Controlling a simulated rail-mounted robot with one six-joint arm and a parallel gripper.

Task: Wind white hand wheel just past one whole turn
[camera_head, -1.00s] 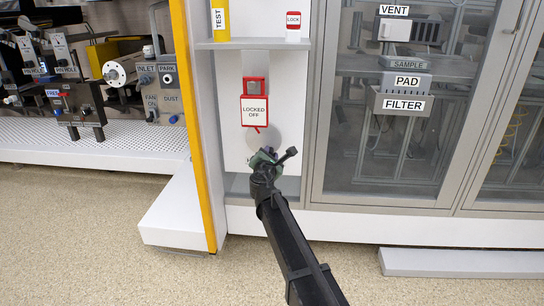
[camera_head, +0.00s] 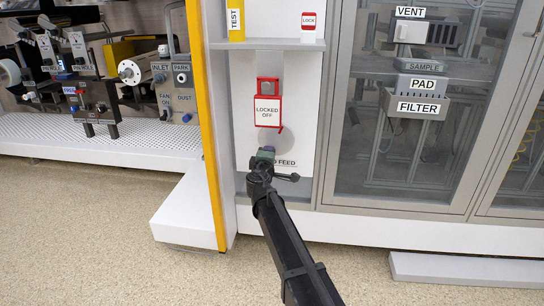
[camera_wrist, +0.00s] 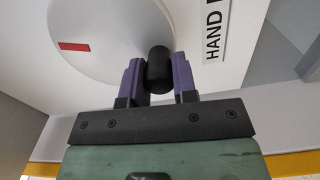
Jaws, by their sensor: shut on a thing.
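The white hand wheel (camera_wrist: 112,35) fills the upper left of the wrist view. It carries a red mark (camera_wrist: 74,46) left of its middle and a black knob (camera_wrist: 159,68) near its lower right edge. My gripper (camera_wrist: 159,82) has its two purple fingers either side of this knob and is shut on it. In the head view my gripper (camera_head: 264,154) is in front of the panel, below the "LOCKED OFF" sign. It and my wrist hide much of the wheel there, and a pale part of the wheel (camera_head: 284,145) shows on the right.
The red-framed "LOCKED OFF" sign (camera_head: 267,108) hangs just above the wheel. A "HAND FEED" label, partly covered, is beside the wheel (camera_wrist: 213,30). A yellow post (camera_head: 206,130) stands left and a glazed cabinet (camera_head: 330,120) right. A shelf (camera_head: 262,45) runs above.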

